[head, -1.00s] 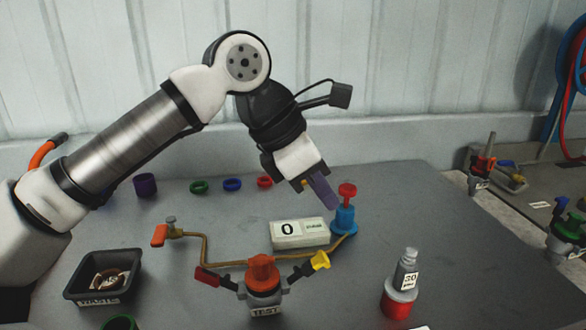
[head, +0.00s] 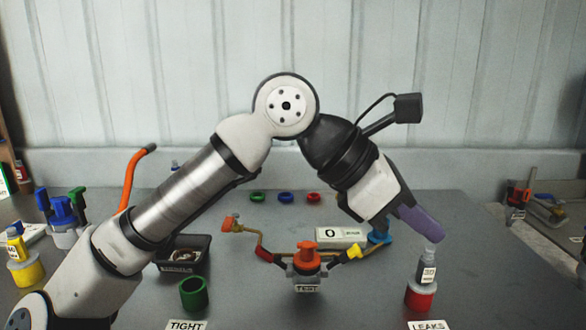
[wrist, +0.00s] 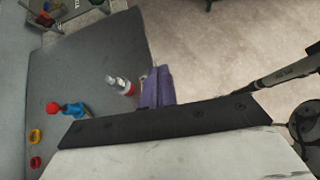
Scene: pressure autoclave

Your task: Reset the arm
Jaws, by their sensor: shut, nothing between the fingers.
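My gripper (head: 428,226) has purple fingers, shut and empty, and points down and to the right. In the head view its tips show just above a grey-topped bottle (head: 428,270) standing in a red-and-white base; I cannot tell if they touch. In the wrist view the closed fingers (wrist: 158,88) show beside that bottle (wrist: 120,86), over the table's edge side. The arm is bent, with its elbow high over the table. The test vessel (head: 306,262), with an orange knob, stands left of the gripper. A blue valve (head: 379,236) is partly hidden behind the gripper.
A white display (head: 342,236) reads 0. A black waste bin (head: 184,256) and a green cup (head: 193,294) stand at left. Green, blue and red rings (head: 286,197) lie at the back. Labels TIGHT (head: 186,325) and LEAKS (head: 428,325) are at the front.

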